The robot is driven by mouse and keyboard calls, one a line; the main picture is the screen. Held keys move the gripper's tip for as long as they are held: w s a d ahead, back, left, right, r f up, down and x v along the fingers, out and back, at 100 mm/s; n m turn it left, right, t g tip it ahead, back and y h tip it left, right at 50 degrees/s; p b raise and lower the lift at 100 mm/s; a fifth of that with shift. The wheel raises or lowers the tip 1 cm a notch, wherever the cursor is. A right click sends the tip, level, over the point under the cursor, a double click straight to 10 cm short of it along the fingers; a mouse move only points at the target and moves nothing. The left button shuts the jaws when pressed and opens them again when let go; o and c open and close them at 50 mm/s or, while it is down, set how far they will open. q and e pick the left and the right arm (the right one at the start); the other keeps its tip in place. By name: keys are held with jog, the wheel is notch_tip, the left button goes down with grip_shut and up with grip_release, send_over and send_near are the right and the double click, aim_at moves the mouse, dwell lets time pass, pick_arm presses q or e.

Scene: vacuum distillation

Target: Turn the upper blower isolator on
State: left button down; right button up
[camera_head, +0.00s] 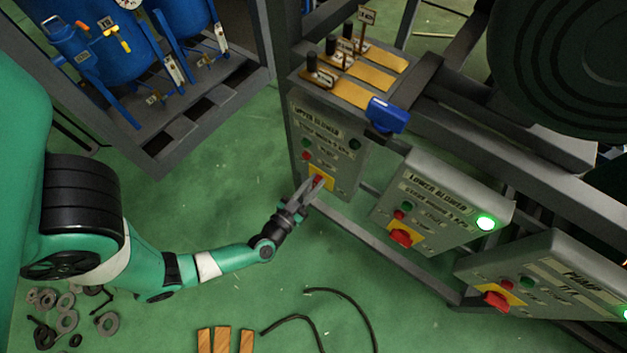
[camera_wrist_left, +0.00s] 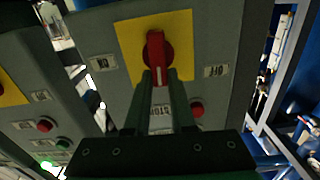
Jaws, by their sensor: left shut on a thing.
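The upper blower panel (camera_head: 339,165) is a grey box with a yellow plate (camera_head: 327,183) low on its front. The red isolator handle (camera_head: 318,180) is on that plate. My left gripper (camera_head: 312,186) reaches it from the lower left. In the left wrist view, its fingers (camera_wrist_left: 160,76) are shut on the red handle (camera_wrist_left: 155,58), which stands upright in the picture, between an upside-down ON label (camera_wrist_left: 103,62) at left and an OFF label (camera_wrist_left: 215,71) at right. The upper blower's lamp (camera_head: 355,144) is dark. My right gripper is out of view.
The lower blower box (camera_head: 440,199), with a lit green lamp (camera_head: 485,222), and the pump box (camera_head: 560,275) stand to the right. A blue-handled valve (camera_head: 388,115) sits above. Loose rings (camera_head: 66,321) and wooden strips (camera_head: 221,340) lie on the green floor.

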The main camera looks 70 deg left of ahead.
aim_at(327, 182)
pick_arm(q)
jog(key=m+p, duration=0.2)
jog(key=m, duration=0.1)
jog(key=m+p, duration=0.1)
jog(key=p, duration=0.1)
jog(key=shift+w+d+m, duration=0.3)
jog(key=shift+d+m, duration=0.1)
jog(key=m, duration=0.2)
jog(key=f+m+p, duration=0.1)
jog(key=m, duration=0.1)
jog(key=m+p, duration=0.1)
jog(key=m, duration=0.2)
jog(key=shift+w+d+f, duration=0.15)
jog(key=shift+w+d, duration=0.15)
jog(key=shift+d, duration=0.1)
jog(key=m, duration=0.2)
jog(key=f+m, duration=0.1)
jog(key=m, duration=0.2)
jog(key=shift+m, duration=0.3)
jog(key=shift+f, duration=0.1)
jog(key=shift+d, duration=0.1)
jog(key=c, duration=0.8)
grip_release()
jog(key=shift+o, duration=0.2)
